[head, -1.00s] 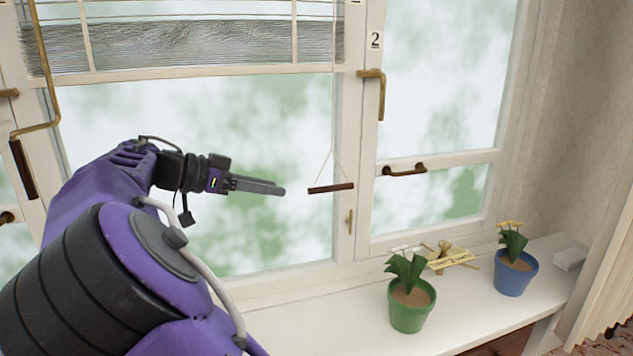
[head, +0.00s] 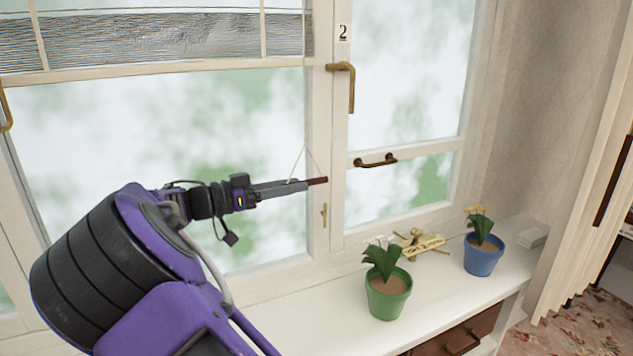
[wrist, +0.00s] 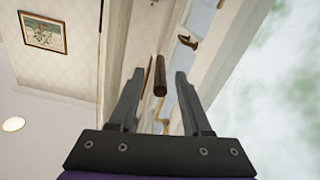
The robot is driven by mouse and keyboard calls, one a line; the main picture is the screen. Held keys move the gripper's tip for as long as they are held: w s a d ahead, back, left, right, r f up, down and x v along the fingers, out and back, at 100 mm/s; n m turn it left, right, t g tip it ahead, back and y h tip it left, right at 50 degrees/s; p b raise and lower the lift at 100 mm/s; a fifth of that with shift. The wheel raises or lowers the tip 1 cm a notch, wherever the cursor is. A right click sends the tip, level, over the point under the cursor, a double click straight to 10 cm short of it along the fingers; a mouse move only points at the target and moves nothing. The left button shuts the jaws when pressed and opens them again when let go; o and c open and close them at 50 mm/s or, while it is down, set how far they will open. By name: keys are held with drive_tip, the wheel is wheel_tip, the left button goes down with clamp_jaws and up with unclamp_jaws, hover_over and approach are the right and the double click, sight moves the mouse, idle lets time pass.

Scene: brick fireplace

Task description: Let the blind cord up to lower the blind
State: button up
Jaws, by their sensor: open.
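The blind (head: 150,38) is gathered in the upper part of the left window. A dark wooden bar (head: 318,181) hangs from a thin cord (head: 305,158) in front of the window frame. My gripper (head: 298,186) is open at the bar, and its fingers hide the bar's left part in the head view. In the wrist view the bar (wrist: 160,75) shows end-on between the open fingertips (wrist: 159,74), with a gap on each side. The fingers do not grip it.
A brass window handle (head: 345,80) and a dark pull handle (head: 376,161) are on the frame to the right.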

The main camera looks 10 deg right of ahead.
sight(316, 181)
drive_tip(key=d, duration=0.3)
drive_tip(key=w+d, duration=0.1)
drive_tip(key=d, duration=0.2)
drive_tip(key=shift+w, duration=0.1)
drive_tip(key=shift+c, duration=0.2)
clamp_jaws()
idle(1.1)
